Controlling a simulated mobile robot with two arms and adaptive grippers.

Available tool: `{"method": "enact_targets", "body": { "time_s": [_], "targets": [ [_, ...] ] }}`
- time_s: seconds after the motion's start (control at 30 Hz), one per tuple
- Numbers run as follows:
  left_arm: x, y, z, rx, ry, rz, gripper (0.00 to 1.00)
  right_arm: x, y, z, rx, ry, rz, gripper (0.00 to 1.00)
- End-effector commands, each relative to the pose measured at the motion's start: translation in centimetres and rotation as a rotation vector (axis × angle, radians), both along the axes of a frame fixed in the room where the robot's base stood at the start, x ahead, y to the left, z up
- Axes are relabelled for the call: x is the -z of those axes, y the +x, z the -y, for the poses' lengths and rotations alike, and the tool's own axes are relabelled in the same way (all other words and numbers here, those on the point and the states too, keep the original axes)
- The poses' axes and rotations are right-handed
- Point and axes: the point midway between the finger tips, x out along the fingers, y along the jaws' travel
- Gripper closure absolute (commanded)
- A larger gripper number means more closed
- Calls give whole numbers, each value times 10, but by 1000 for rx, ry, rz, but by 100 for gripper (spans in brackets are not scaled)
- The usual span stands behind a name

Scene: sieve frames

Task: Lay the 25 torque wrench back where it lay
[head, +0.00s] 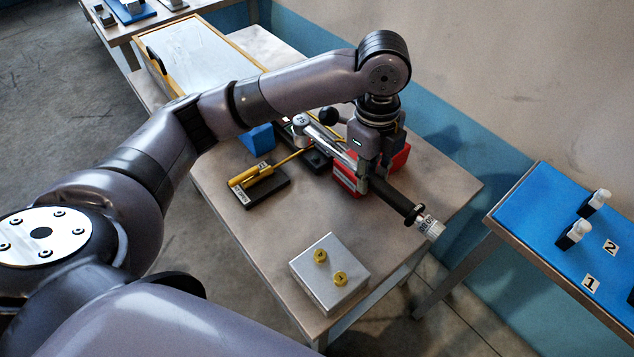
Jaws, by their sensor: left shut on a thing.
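The torque wrench (393,197) shows a round silver head marked 25, a metal shaft, a black grip and a pale printed end. My left gripper (364,182) comes down from above and is shut on it near the middle. The wrench lies slantwise across the picture, its head to the upper left and its grip end out to the lower right, past the table's edge in the picture. A red block (346,183) shows right behind and below the gripper. I cannot tell whether the wrench touches it. My right gripper is not in view.
A yellow tool (250,176) sits on a black labelled holder (266,193). A blue block (258,138) stands behind it. A metal block (329,285) with two yellow round pieces stands at the table's front. A blue-topped table (545,215) with positions 1 and 2 is right.

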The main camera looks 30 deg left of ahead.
Motion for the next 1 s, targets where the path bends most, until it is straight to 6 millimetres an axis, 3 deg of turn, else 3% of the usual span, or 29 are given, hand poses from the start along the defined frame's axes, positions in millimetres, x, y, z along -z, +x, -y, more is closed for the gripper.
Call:
{"method": "enact_targets", "body": {
  "time_s": [0.17, 0.63, 1.0],
  "targets": [
    [10, 1, 1, 35, -2, 0, 100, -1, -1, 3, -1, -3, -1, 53],
    [112, 0, 1, 33, -1, 0, 100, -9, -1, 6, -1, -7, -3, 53],
    [148, 1, 1, 33, 1, 2, 100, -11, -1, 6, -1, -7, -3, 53]
  ]
}}
